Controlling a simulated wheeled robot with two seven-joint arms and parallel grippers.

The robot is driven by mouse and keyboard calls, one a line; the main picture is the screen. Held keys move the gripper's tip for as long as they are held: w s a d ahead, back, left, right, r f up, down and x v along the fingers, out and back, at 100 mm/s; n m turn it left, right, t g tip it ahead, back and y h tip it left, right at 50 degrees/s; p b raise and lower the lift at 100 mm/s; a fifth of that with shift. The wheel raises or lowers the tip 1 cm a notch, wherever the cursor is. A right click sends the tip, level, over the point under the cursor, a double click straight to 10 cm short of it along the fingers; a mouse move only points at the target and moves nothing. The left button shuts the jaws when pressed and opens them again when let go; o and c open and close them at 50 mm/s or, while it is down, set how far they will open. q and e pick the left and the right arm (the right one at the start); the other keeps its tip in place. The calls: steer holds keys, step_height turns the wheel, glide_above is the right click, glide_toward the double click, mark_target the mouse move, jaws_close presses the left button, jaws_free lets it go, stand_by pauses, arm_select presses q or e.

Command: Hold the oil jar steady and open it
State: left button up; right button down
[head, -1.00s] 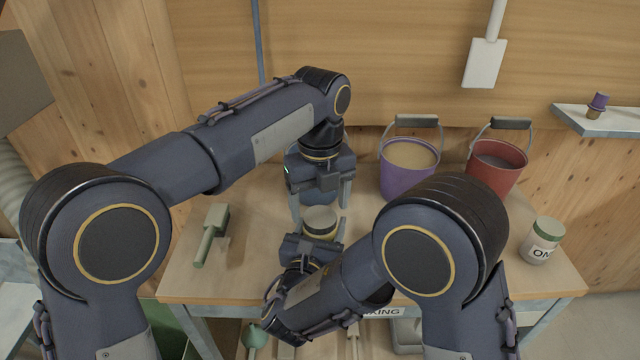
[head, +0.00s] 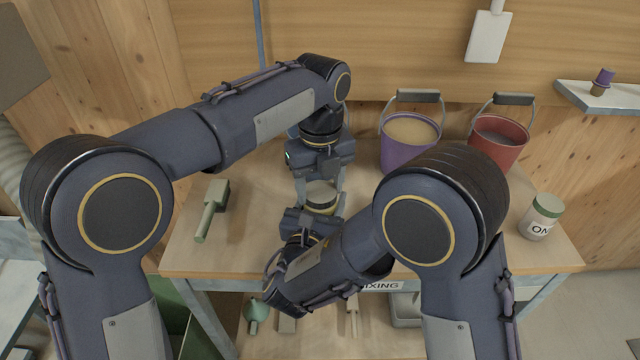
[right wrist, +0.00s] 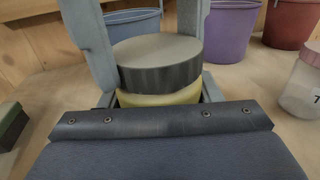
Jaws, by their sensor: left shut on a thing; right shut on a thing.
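The oil jar (head: 321,208) stands upright on the table, partly hidden by my grippers. In the right wrist view it has a pale yellow body (right wrist: 160,97) and a wide grey lid (right wrist: 160,65) with a dark ribbed rim, seated on the body. My left gripper (head: 320,188) comes down from above and is shut on the lid, one finger on each side. My right gripper (head: 317,213) is low at the near side, shut on the jar body. Its fingers (right wrist: 160,95) show only in part beside the body.
A purple bucket (head: 405,157) with tan contents and a red bucket (head: 497,148) stand at the back right. A blue bucket (right wrist: 135,24) is behind the jar. A green handled tool (head: 212,208) lies left on the wooden table (head: 255,240).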

arm_select(q)
steer(key=n, duration=0.5)
steer(key=shift+n, duration=0.4)
steer(key=n, duration=0.7)
steer(key=shift+n, duration=0.4)
steer(key=n, duration=0.4)
steer(key=shift+n, duration=0.4)
steer(key=n, duration=0.2)
steer(key=shift+r+n, duration=0.1)
steer(key=shift+n, duration=0.3)
steer(key=n, duration=2.1)
steer(key=shift+n, duration=0.4)
steer(key=shift+r, duration=0.25)
